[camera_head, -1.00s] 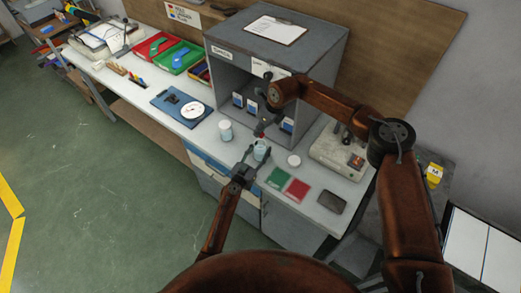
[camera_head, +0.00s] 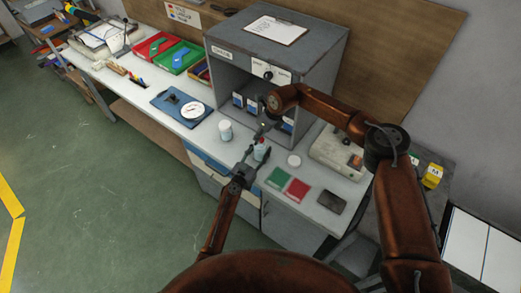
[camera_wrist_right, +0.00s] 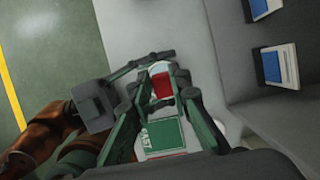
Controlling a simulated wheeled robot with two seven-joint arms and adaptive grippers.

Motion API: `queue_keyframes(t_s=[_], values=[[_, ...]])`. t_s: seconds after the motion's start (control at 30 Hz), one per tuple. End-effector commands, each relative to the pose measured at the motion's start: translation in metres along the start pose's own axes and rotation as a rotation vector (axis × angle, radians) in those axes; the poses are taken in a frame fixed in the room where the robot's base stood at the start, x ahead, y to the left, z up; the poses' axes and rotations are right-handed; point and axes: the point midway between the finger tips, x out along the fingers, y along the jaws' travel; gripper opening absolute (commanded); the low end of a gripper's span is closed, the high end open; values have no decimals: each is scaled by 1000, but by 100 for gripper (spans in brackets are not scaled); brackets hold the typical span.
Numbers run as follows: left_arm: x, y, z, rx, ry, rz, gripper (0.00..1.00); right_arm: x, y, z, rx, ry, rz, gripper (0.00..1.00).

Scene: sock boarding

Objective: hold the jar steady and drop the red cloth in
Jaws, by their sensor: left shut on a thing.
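The small pale jar (camera_head: 260,153) stands near the bench's front edge in the head view. My left gripper (camera_head: 254,156) is shut on it from the front. The red cloth (camera_wrist_right: 162,86) shows between the fingers of my right gripper (camera_wrist_right: 161,80) in the right wrist view, against the jar's pale rim (camera_wrist_right: 159,68). In the head view a small red patch shows at the jar's mouth, just below my right gripper (camera_head: 262,132). I cannot tell whether the right fingers still pinch the cloth, or how far it is inside the jar.
Another white jar (camera_head: 225,131) stands to the left and a white lid (camera_head: 294,161) to the right. A green card (camera_head: 277,178), a red card (camera_head: 297,189) and a dark pad (camera_head: 332,202) lie at the right. A grey cabinet (camera_head: 232,74) rises behind.

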Motion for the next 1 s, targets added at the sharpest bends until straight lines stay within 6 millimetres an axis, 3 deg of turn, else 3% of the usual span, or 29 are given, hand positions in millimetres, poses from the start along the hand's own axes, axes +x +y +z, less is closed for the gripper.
queue_keyframes(t_s=[0.23, 0.57, 0.77, 1.0], values=[[0, 0, 0, 0, 0, 0, 13, 0, 0, 0, 0, 0, 0, 36], [0, 0, 0, 0, 0, 0, 13, -3, 0, 0, 0, -1, -1, 37], [0, 0, 0, 0, 0, 0, 13, -31, -1, 1, -1, -3, -2, 37], [0, 0, 0, 0, 0, 0, 13, -81, -1, 1, 0, -2, -1, 37]])
